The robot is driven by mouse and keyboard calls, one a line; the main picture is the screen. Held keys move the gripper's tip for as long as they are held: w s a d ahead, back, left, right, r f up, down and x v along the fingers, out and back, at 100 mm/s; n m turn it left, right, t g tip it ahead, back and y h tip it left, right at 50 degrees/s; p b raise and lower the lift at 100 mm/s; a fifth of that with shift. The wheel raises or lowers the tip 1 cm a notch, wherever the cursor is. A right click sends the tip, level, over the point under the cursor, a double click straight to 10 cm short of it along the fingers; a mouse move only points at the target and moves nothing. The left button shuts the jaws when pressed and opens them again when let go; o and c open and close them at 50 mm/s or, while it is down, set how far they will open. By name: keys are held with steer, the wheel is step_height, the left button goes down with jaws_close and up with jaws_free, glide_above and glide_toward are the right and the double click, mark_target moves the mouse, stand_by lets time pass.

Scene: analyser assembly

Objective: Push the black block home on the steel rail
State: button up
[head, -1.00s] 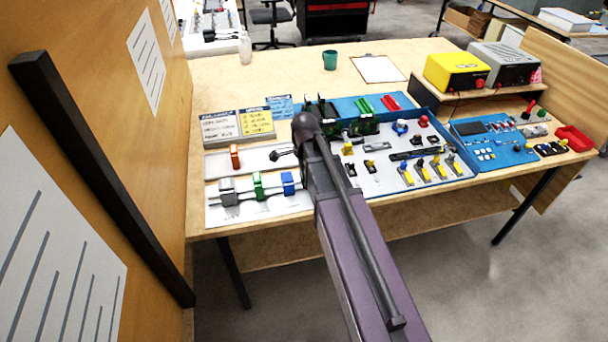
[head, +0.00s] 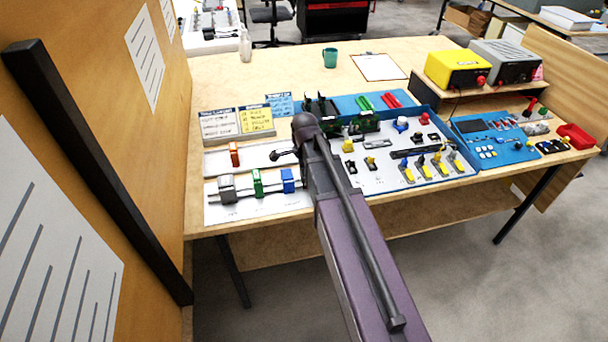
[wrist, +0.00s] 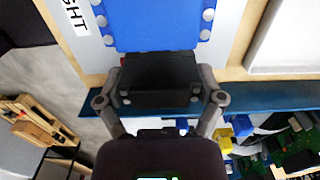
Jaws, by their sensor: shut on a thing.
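My gripper (wrist: 160,98) is shut on the black block (wrist: 158,72) in the wrist view, with one finger on each side of it. The blue block (wrist: 155,25) is right ahead of the black block; I cannot tell whether they touch. In the head view the steel rail (head: 241,196) lies on a white sheet at the table's front left. It carries a grey block (head: 227,188), a green block (head: 257,183) and the blue block (head: 287,180). My arm hides the gripper and the black block there. The rail under the black block is hidden in the wrist view.
An orange block (head: 234,154) and a black lever (head: 285,153) are behind the rail. A blue-edged tray (head: 470,176) with several small parts is to the right of my arm. Label cards (head: 256,121) stand at the back. A wooden wall (head: 170,200) is close on the left.

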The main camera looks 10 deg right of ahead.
steer(key=shift+f+b, duration=0.4)
stand_by(0.5)
steer(key=o, duration=0.9)
steer(key=shift+r+p, duration=3.55)
